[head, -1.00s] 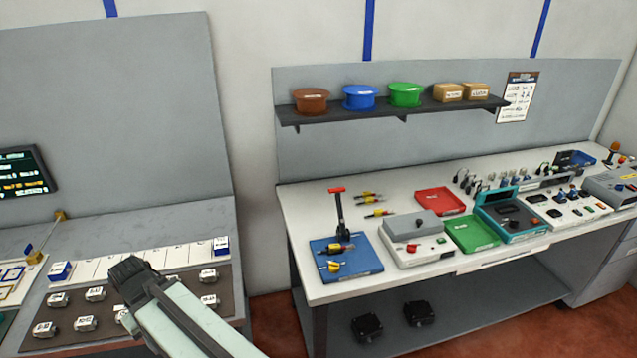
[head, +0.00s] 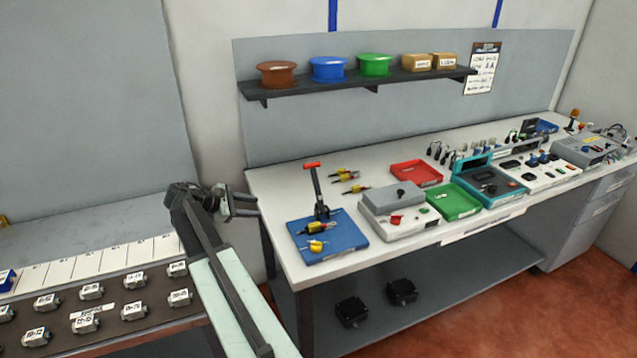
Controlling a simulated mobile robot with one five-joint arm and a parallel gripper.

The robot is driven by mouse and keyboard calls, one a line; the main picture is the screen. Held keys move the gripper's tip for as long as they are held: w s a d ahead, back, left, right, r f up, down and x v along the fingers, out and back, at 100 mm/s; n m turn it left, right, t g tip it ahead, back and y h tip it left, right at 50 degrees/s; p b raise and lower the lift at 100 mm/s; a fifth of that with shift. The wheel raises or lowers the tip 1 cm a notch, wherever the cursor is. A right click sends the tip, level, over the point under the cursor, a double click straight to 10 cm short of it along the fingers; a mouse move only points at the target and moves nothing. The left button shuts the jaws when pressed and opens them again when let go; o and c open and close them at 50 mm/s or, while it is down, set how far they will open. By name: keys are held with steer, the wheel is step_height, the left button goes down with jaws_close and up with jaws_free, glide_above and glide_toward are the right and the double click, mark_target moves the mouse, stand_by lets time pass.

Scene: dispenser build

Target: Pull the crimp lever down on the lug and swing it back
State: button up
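The crimp lever (head: 317,188) is a black arm with a red grip at its top. It stands nearly upright, leaning slightly left, on a blue base plate (head: 345,243) at the left end of the white bench. A yellow-and-dark piece with a red tip (head: 315,228), possibly the lug, lies at the lever's foot. A smaller yellow piece (head: 316,246) sits in front of it on the plate. Whether either is seated in the press is too small to tell. My gripper (head: 250,205) is left of the lever, clear of it. Its two fingers are apart, with nothing seen between them.
A grey-and-white box (head: 400,222) with a red knob stands close right of the blue plate. Several yellow pieces (head: 350,177) lie behind. A red tray (head: 416,173) and green tray (head: 455,202) are farther right. A shelf (head: 350,89) with tubs hangs above the bench.

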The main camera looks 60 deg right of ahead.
steer(key=s+d+r+n+g+h+b, duration=0.2)
steer(key=s+d+g, duration=0.1)
steer(key=d, duration=0.8)
steer(key=n+g+h, duration=0.2)
steer(key=g, duration=0.1)
glide_toward(321, 163)
steer(key=d, duration=0.2)
steer(key=x, duration=0.8)
steer(key=shift+s+d+f+b, duration=0.1)
steer(key=shift+s+f+b, duration=0.2)
steer(key=shift+s+b, duration=0.1)
steer(key=shift+r, duration=0.1)
jaws_close()
steer(key=shift+w, duration=0.15)
